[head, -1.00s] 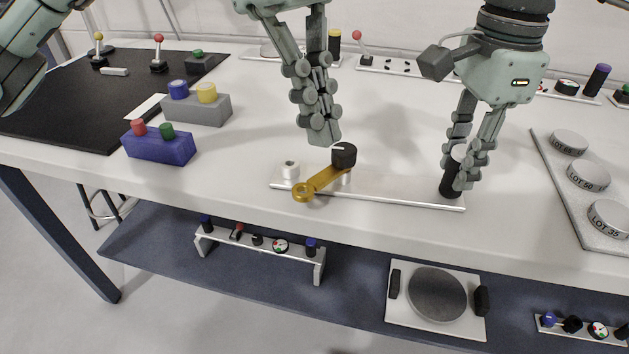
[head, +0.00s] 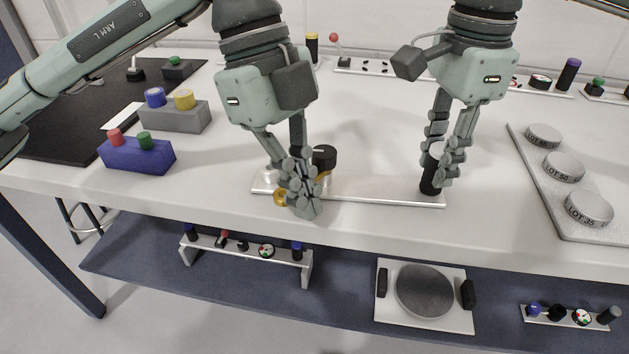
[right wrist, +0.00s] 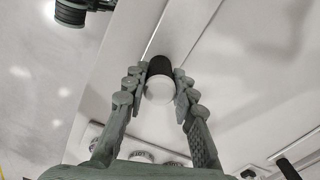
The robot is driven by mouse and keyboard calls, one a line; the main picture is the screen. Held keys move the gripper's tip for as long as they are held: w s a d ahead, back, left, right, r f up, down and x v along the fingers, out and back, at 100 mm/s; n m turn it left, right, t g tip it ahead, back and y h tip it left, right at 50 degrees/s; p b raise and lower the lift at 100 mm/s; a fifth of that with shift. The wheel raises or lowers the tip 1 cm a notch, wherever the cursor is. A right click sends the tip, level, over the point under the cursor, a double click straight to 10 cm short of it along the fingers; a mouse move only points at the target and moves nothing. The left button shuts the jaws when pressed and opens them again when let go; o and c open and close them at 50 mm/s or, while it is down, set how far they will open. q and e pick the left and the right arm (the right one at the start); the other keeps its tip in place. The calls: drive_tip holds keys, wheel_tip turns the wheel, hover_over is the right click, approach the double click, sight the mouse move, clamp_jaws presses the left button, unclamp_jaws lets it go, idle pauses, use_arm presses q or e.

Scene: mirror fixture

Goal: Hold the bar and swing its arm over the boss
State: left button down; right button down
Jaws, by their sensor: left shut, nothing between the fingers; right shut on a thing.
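The bar (head: 375,191) is a flat pale metal strip near the table's front edge. Its black upright handle (head: 429,178) is at the right end, with my right gripper (head: 438,172) closed around it. The right wrist view shows the handle (right wrist: 160,67) between both fingers. A black knob (head: 324,156) stands toward the bar's left part. The brass swing arm's ring end (head: 280,197) shows left of my left gripper (head: 306,206). That gripper is shut and empty, low in front of the arm, hiding most of it. Whether it touches the arm I cannot tell.
A blue block (head: 137,156) and a grey block (head: 174,117) with coloured pegs stand at left. A plate with labelled weights (head: 578,200) lies at right. The table behind the bar is mostly clear. A lower shelf (head: 340,290) holds fixtures.

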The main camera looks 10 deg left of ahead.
sight(287, 200)
use_arm(q)
drive_tip(key=shift+w+a, duration=0.35)
drive_tip(key=shift+a, duration=0.2)
drive_tip(key=shift+w+a, duration=0.25)
drive_tip(key=shift+a, duration=0.2)
drive_tip(key=shift+w+a, duration=0.3)
drive_tip(key=shift+a, duration=0.2)
drive_tip(key=shift+w+a, duration=0.65)
drive_tip(key=shift+a, duration=0.05)
drive_tip(key=m, duration=0.1)
drive_tip(key=w+m+y, duration=0.1)
drive_tip(key=m, duration=0.1)
drive_tip(key=a+m+g, duration=0.1)
drive_tip(key=m, duration=0.1)
drive_tip(key=shift+w, duration=0.4)
drive_tip(key=m, duration=0.1)
drive_tip(key=w+m+y, duration=0.1)
drive_tip(key=m, duration=0.1)
drive_tip(key=m+y, duration=0.1)
drive_tip(key=m, duration=0.1)
drive_tip(key=shift+w+a+g, duration=0.25)
drive_tip(key=shift+a+g, duration=0.05)
